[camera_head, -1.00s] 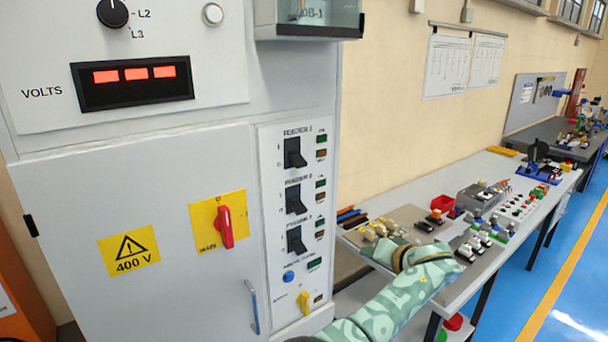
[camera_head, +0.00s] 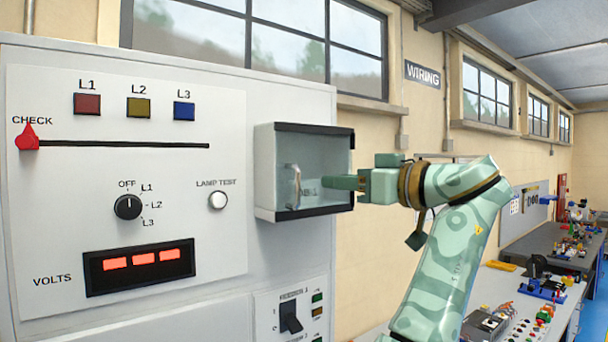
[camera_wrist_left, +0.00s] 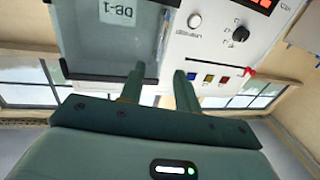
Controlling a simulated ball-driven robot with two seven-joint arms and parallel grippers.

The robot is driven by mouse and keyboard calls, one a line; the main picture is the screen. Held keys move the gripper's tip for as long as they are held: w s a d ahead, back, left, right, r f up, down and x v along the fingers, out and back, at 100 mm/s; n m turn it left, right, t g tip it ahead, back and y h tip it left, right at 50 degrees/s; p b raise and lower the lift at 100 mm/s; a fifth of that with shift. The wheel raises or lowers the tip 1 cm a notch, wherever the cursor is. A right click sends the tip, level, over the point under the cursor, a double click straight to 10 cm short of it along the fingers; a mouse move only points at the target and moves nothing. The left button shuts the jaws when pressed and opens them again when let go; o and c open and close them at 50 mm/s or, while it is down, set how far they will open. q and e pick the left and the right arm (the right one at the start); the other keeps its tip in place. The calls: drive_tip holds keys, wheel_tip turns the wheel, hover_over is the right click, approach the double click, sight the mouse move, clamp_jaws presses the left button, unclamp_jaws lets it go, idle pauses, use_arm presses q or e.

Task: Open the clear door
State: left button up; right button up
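A small grey box with a clear door (camera_head: 318,160) is fixed at the right side of the cabinet front. The door looks shut, with dark strips along its top and bottom and a pale upright handle (camera_head: 295,187) near its left side. My left gripper (camera_head: 338,183) points left in front of the door's right part, apart from the handle in the picture. In the left wrist view, the clear door (camera_wrist_left: 85,45) with its DB-1 label appears upside down beyond the spread, empty fingers (camera_wrist_left: 158,78). My right gripper is not in view.
The grey cabinet (camera_head: 290,95) carries a red check slider (camera_head: 27,138), a black selector knob (camera_head: 128,206), a lamp test button (camera_head: 218,200) and a volts display (camera_head: 140,266). A workbench with parts (camera_head: 510,310) stands at the right.

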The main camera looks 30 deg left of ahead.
sight(299, 178)
use_arm(q)
drive_tip(key=a+p, duration=0.1)
drive_tip(key=a, duration=0.2)
drive_tip(key=w+a+p, duration=0.1)
drive_tip(key=a, duration=0.2)
drive_tip(key=a+p, duration=0.1)
drive_tip(key=a, duration=0.2)
drive_tip(key=shift+w+a, duration=0.1)
drive_tip(key=shift+w, duration=0.3)
clamp_jaws()
